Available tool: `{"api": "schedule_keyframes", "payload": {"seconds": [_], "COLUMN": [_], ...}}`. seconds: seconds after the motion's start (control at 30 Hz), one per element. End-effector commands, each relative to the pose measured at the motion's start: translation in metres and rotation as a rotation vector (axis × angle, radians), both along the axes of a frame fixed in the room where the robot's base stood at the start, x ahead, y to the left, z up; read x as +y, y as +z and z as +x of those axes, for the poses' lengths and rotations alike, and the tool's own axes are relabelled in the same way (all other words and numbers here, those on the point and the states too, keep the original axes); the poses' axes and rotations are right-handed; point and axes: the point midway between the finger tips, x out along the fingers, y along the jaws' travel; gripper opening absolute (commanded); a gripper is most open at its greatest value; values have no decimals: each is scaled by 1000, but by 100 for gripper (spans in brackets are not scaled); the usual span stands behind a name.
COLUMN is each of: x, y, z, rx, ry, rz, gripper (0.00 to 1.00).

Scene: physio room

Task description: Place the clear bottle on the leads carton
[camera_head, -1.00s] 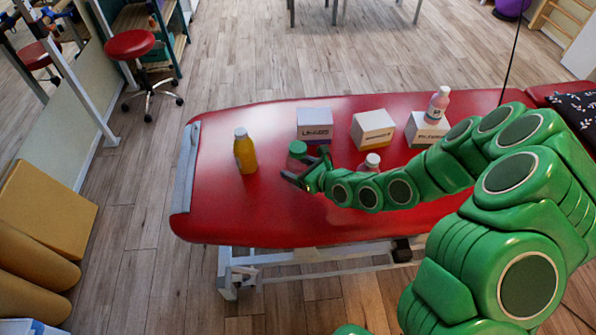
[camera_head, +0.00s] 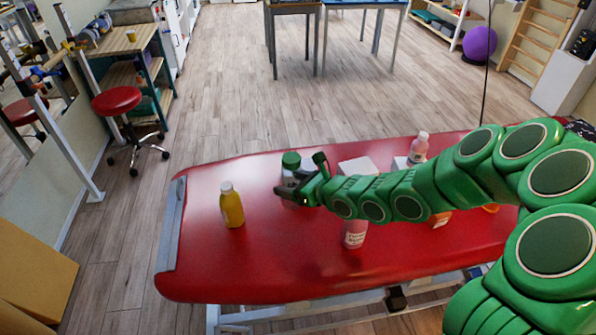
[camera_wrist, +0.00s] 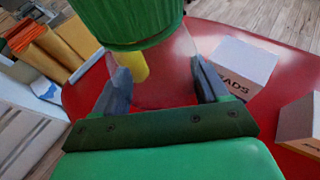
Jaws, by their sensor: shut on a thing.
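The clear bottle with a green cap (camera_head: 291,159) is between the fingers of my gripper (camera_head: 300,181) above the red couch. In the wrist view its see-through body (camera_wrist: 168,72) fills the space between both jaws, below the large green cap. My gripper is shut on it, and it looks roughly upright. The leads carton (camera_wrist: 240,66), a white box with "ADS" readable, stands on the couch to the right of the bottle in the wrist view, apart from it. Its top looks bare there. In the head view the bottle and gripper mostly hide this carton.
A yellow bottle (camera_head: 232,206) stands left on the red couch (camera_head: 260,262). A second white carton (camera_head: 357,165) is behind my arm. A pink bottle (camera_head: 419,147) stands on a third carton. A white bottle with pink lettering (camera_head: 354,236) is nearer, below my arm.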

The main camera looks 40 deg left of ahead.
Motion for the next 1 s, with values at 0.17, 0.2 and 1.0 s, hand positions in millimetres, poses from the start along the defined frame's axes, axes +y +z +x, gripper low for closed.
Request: {"api": "schedule_keyframes", "payload": {"seconds": [0.17,0.2,1.0], "x": [0,0,12], "y": [26,31,82], "z": [24,28,88], "rx": [-9,-8,-1], "ry": [17,22,64], "rz": [0,1,1], "gripper": [43,43,43]}}
